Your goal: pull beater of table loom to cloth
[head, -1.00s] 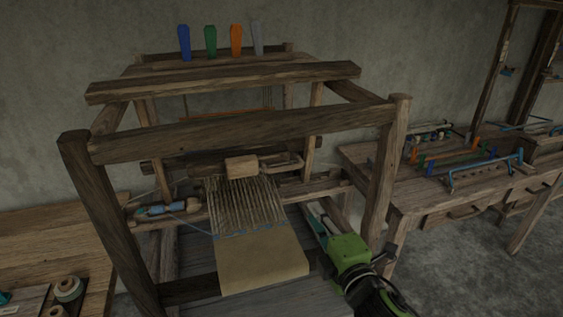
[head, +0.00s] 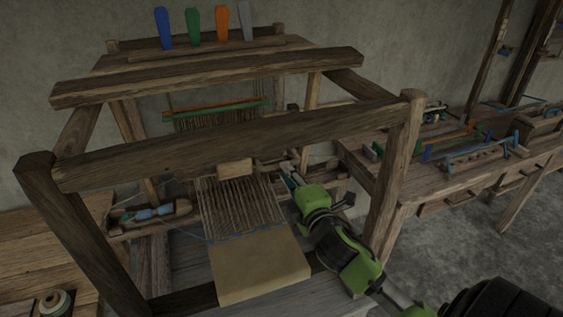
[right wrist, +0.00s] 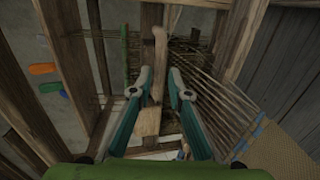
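The beater shows as a wooden rail with a block-shaped piece (head: 235,168) behind the warp threads (head: 240,205), partly hidden by the loom's front crossbar. The tan cloth (head: 258,265) hangs at the front of the warp, with a blue edge. A gap of bare threads lies between beater and cloth. My right gripper (head: 284,172) is at the beater's right end, inside the loom frame. In the right wrist view its fingers (right wrist: 160,75) are spread apart, with a wooden bar (right wrist: 158,45) between or just beyond them; the depth is unclear. My left gripper is out of view.
The loom's front crossbar (head: 240,150) and right post (head: 395,180) stand close to my right arm. A shuttle with blue thread (head: 150,213) lies at left. Side tables stand on both sides; the right one (head: 400,160) carries coloured tools.

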